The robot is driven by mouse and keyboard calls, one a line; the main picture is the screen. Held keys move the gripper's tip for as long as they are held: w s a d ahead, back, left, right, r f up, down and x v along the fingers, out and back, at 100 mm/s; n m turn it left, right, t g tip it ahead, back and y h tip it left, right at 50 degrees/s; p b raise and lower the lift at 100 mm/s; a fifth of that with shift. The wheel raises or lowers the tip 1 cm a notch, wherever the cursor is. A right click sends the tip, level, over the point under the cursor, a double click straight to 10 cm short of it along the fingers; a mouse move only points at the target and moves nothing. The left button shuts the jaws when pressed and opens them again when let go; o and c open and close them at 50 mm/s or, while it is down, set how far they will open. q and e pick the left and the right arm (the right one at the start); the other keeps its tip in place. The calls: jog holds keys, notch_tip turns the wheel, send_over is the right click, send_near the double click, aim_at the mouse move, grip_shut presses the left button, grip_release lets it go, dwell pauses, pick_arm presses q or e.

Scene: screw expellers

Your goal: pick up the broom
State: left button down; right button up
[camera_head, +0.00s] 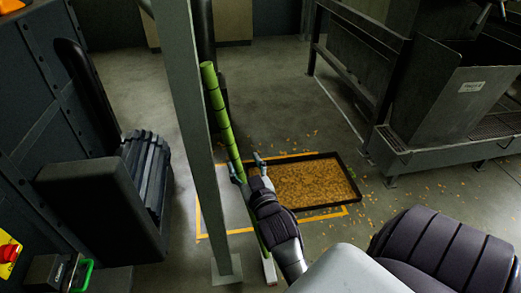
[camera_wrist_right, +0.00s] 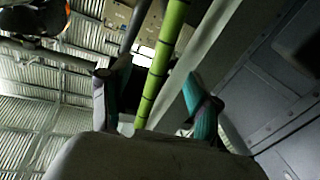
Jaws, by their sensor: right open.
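The broom's green, banded handle (camera_head: 221,115) stands tilted in the head view, its top leaning left beside a grey post. Its lower part passes behind my right gripper and forearm. A small pale and red piece shows at its foot, but the broom head is not clear. My right gripper (camera_head: 245,165) is open, its two fingers apart close to the handle. In the right wrist view the green handle (camera_wrist_right: 167,50) runs between the open fingers of the gripper (camera_wrist_right: 150,82); contact cannot be told. My left gripper is not in view.
A grey post (camera_head: 187,110) stands just left of the broom. A black-rimmed tray (camera_head: 338,157) of yellow-brown bits lies on the floor to the right, with bits scattered around it. Metal machinery (camera_head: 450,100) fills the right; dark machinery (camera_head: 40,90) fills the left.

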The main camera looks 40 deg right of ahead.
aim_at(231, 143)
jog(key=x, duration=0.7)
jog(key=shift+f, duration=0.15)
jog(key=shift+w, duration=0.2)
jog(key=x, duration=0.3)
jog(key=p+x, duration=0.1)
jog(key=x, duration=0.1)
jog(key=shift+a+f, duration=0.3)
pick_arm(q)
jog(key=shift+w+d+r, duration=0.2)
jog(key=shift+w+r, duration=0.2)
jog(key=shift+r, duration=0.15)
pick_arm(e)
jog(key=shift+c, duration=0.3)
jog(key=c, duration=1.1)
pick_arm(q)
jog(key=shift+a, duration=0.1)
pick_arm(e)
jog(key=shift+r, duration=0.15)
grip_shut()
